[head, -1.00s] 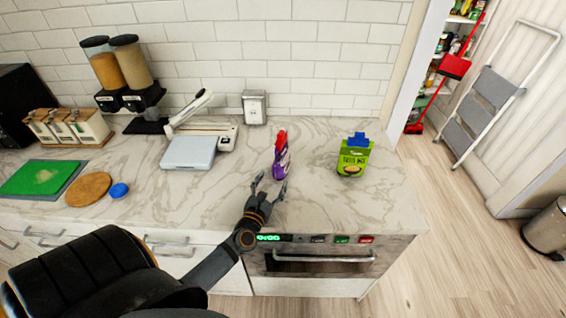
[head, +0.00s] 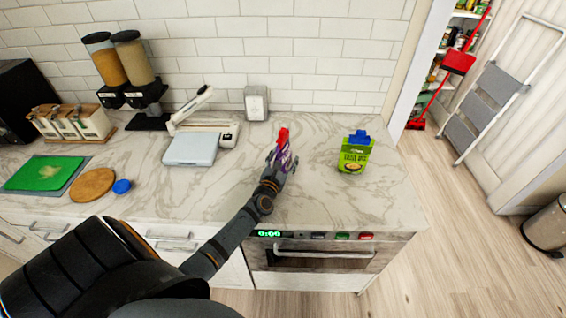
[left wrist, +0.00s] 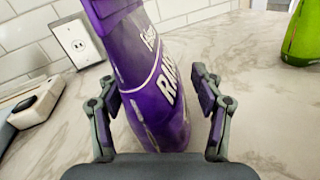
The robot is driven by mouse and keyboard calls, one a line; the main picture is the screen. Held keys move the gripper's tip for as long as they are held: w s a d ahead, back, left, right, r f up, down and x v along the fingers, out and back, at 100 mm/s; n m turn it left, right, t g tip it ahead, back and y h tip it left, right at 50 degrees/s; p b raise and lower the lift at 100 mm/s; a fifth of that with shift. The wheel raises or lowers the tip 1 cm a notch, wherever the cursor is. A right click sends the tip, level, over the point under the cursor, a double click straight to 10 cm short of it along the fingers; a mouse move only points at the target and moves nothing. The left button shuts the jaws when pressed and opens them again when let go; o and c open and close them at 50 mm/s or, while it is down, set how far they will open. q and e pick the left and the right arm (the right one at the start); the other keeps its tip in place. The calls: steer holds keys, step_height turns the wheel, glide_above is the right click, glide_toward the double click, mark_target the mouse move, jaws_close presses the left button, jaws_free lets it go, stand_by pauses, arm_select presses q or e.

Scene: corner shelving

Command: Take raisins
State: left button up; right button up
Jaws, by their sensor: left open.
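The raisins are a purple bottle-shaped pack with a red top (head: 283,142), upright on the marble counter. In the left wrist view the purple pack (left wrist: 150,75) fills the middle, with partly readable white lettering starting "RAIS". My left gripper (head: 281,167) is at the pack, on its near side. In the left wrist view my left gripper (left wrist: 160,105) is open, one finger on each side of the pack's lower part. I cannot tell whether either finger touches it. The right gripper is not in view.
A green box with a blue top (head: 356,154) stands to the right of the pack. A flat grey scale (head: 190,149) and a wall socket (head: 256,103) are to the left. The oven (head: 320,256) is below the counter's front edge. Bare counter lies between these things.

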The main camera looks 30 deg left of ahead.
arm_select(q)
steer(key=shift+s, duration=0.15)
steer(key=c, duration=1.3)
jaws_close()
steer(key=shift+r, duration=0.15)
